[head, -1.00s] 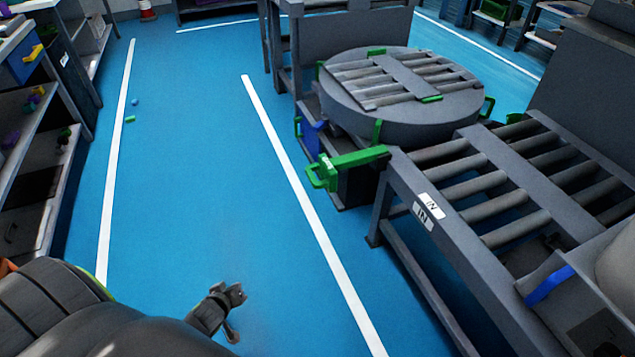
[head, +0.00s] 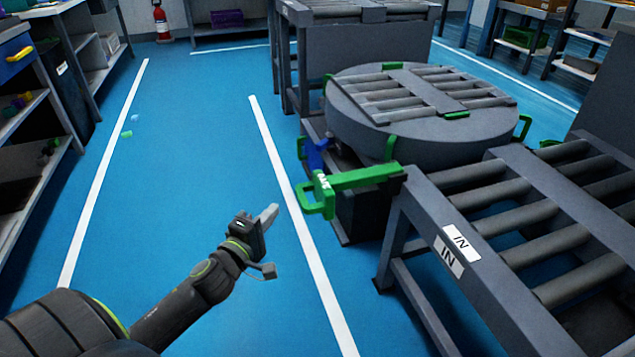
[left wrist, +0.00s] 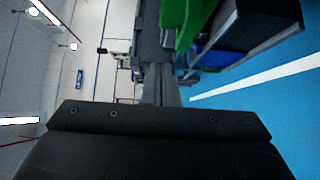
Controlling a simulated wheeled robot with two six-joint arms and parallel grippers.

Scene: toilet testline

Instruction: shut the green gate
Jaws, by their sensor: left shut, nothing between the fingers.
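The green gate (head: 350,181) is a bar with a loop handle at its left end. It sticks out to the left from the corner of the IN roller conveyor, over the blue floor, in front of the round turntable. Its green also shows at the top of the left wrist view (left wrist: 187,22). My left gripper (head: 270,215) is shut and empty, to the left of the gate's handle and apart from it. In the left wrist view its fingers (left wrist: 160,85) point toward the conveyor side. My right gripper is not in view.
The IN conveyor (head: 400,230) fills the right side. The round turntable (head: 420,135) has green handles around its rim. A blue part (head: 315,154) sits below it. Shelves (head: 30,150) line the left. The blue floor between is mostly clear.

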